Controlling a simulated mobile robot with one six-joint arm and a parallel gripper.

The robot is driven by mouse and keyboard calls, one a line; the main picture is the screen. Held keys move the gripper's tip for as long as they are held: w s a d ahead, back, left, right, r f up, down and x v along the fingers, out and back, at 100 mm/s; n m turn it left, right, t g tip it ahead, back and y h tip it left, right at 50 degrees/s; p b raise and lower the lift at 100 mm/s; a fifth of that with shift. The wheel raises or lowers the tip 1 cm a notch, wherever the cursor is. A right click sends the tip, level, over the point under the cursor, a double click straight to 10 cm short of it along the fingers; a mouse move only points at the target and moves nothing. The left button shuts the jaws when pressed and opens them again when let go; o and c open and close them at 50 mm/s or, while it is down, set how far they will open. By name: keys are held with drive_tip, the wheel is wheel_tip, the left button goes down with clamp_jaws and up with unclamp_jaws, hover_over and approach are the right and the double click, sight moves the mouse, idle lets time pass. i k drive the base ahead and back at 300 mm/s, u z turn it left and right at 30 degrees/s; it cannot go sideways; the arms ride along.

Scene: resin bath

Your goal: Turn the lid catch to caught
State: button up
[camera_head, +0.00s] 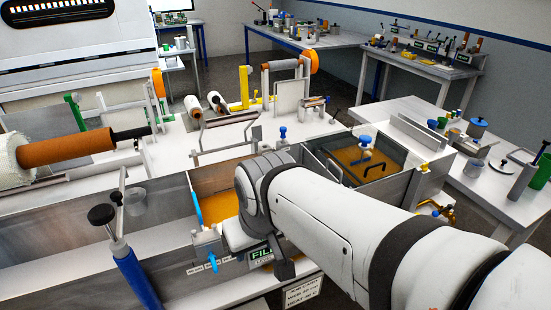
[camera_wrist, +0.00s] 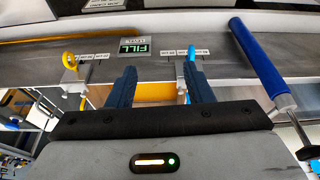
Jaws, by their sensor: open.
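Two small catches sit on the grey bath's front wall, either side of a green FILL sign (camera_wrist: 138,47). One has a blue lever (camera_head: 212,263), pointing down in the head view. This blue lever (camera_wrist: 190,55) also shows at my right fingertip in the wrist view, partly covered by it. The other has a yellow ring-like handle (camera_wrist: 69,59), left in the wrist view and hidden in the head view. Their labels are too small to read, so I cannot tell which is the lid catch. My gripper (camera_wrist: 161,78) is open and empty, facing the wall between them; contact is unclear.
A blue tube (camera_head: 136,277) stands left of the blue lever in the head view, and close right of my gripper (camera_wrist: 262,62) in the wrist view. The bath holds orange resin (camera_head: 216,206). A white bench (camera_head: 400,111) stands at the right.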

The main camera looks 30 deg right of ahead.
sight(424, 167)
drive_tip(key=z, duration=1.95)
